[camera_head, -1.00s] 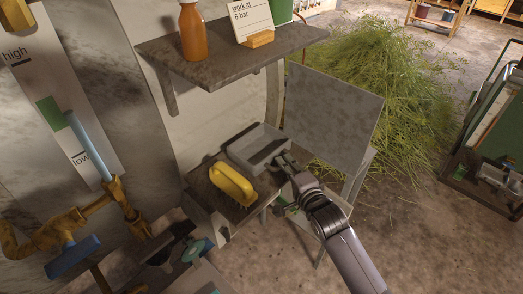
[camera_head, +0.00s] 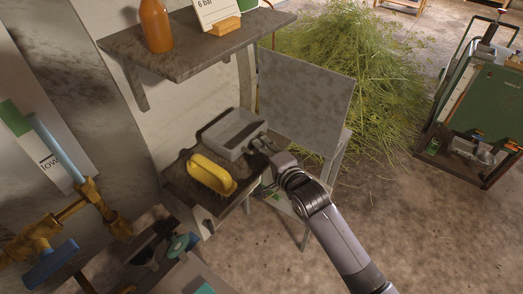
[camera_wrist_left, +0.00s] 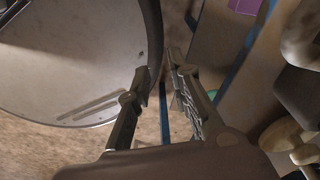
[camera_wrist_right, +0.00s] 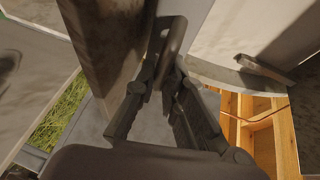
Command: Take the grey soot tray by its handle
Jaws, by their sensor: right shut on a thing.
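The grey soot tray (camera_head: 228,134) is a shallow metal box at the back of the small dark shelf, behind the yellow brush, in the head view. My right gripper (camera_head: 264,147) is at the tray's right end, shut on its handle. In the right wrist view a dark grey piece, apparently the handle (camera_wrist_right: 174,38), sits between the fingertips. The tray looks slightly raised, but I cannot tell whether it is clear of the shelf. My left gripper (camera_wrist_left: 160,78) is open and empty in the left wrist view and is outside the head view.
The yellow brush (camera_head: 211,174) lies on the small shelf (camera_head: 180,187) close in front of the tray. An upper shelf (camera_head: 195,45) with an orange bottle (camera_head: 156,25) overhangs behind. A grey panel (camera_head: 305,100) stands right of the tray.

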